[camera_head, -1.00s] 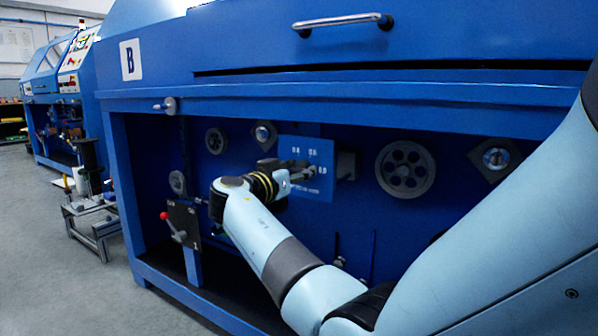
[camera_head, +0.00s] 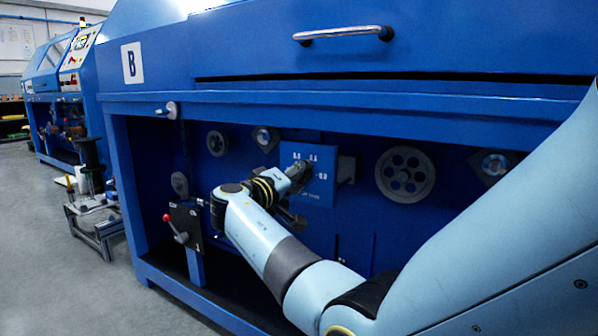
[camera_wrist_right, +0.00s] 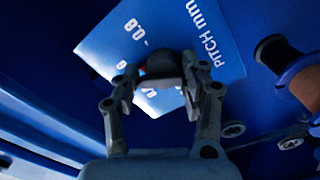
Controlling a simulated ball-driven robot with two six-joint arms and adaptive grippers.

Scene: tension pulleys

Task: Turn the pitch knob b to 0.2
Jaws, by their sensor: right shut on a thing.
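The pitch plate is a blue panel (camera_head: 318,195) with white scale numbers, set in the open bay of the machine marked B. It shows closely in the right wrist view (camera_wrist_right: 105,50), with "PITCH mm" and "0.8" readable and tilted. The pitch knob (camera_wrist_right: 161,62) is a dark rounded piece in front of the plate, with a small red mark at its left edge. My right gripper (camera_wrist_right: 162,82) is shut on the knob, one finger on each side. In the head view my right gripper (camera_head: 298,178) hides the knob, so its setting cannot be read. My left gripper is not in view.
Spoked dark wheels (camera_head: 405,173) and diamond-shaped mounts (camera_head: 265,138) sit on the bay's back wall. A red-tipped lever (camera_head: 168,218) stands left of my wrist. A blue lip (camera_head: 340,112) runs above the bay.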

